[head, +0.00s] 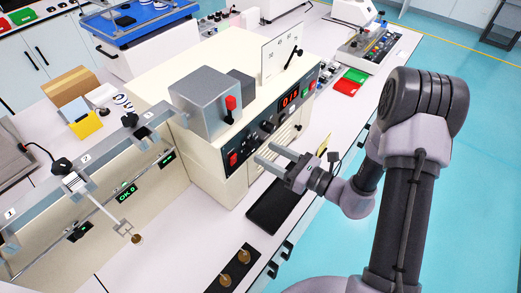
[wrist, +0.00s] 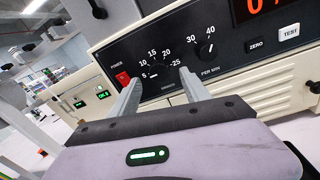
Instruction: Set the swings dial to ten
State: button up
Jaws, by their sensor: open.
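The swings dial (wrist: 160,71) is a black knob on the dark control panel, ringed by the numbers 5 to 25. A small white mark shows at its lower left, near the 5, but its exact setting is hard to read. My gripper (wrist: 159,80) is open and empty. In the wrist view its two fingers lie left and right of the dial. In the head view my gripper (head: 264,153) is in front of the panel, low and near the knobs. I cannot tell whether the fingers touch the knob.
A red power switch (wrist: 122,78) sits left of the swings dial. The per-minute dial (wrist: 206,49) is to its right, then the ZERO button (wrist: 256,45) and TEST button (wrist: 289,34). A red display (head: 290,98) is on the panel. A black tray (head: 274,207) lies below.

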aim_at(256, 148)
jog(key=shift+x, duration=1.75)
grip_shut()
jog(key=m+p, duration=0.2)
jog(key=m, duration=0.2)
jog(key=shift+r, duration=0.1)
jog(key=shift+m+t+p, duration=0.3)
jog(key=shift+m+p, duration=0.65)
jog(key=shift+m, duration=1.45)
